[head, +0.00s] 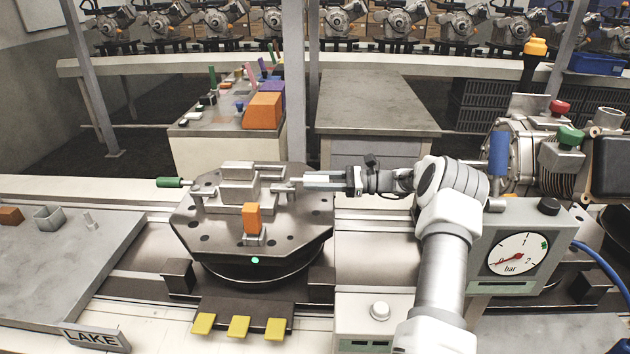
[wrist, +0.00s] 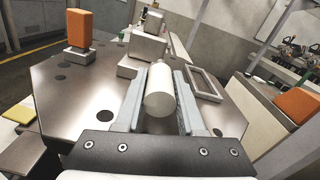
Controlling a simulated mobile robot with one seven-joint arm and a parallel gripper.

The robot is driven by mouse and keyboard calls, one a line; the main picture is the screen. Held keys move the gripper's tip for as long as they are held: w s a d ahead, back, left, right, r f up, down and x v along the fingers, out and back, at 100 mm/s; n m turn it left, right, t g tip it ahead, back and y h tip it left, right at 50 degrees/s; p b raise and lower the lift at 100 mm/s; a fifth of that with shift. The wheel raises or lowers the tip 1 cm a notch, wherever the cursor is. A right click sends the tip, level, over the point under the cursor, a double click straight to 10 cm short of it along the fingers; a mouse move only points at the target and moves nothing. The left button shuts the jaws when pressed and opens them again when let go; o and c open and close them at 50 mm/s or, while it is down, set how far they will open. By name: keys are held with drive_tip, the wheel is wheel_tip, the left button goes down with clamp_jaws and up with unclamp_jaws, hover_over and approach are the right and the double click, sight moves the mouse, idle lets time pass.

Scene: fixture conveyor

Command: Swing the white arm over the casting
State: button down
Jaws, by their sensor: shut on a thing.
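The casting (head: 238,186) is a grey stepped block in the middle of a dark eight-sided plate (head: 205,225). In the wrist view the block (wrist: 146,46) stands just beyond my fingers. The white arm shows there as a pale round-ended bar (wrist: 159,100) lying lengthwise between my two fingers. My gripper (head: 306,181) reaches in from the right, over the plate's right edge, and is shut on this bar; it also shows in the wrist view (wrist: 158,78). The fingers hide most of the bar in the head view.
An orange upright block (head: 251,218) stands at the plate's front. A green-ended handle (head: 170,183) sticks out left. A gauge box (head: 522,250) stands right of the plate. Yellow pedals (head: 239,326) sit in front. A grey table (head: 60,255) lies left.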

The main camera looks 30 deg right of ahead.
drive_tip(key=shift+r, duration=0.15)
drive_tip(key=c, duration=0.9)
unclamp_jaws()
drive_tip(key=o, duration=0.4)
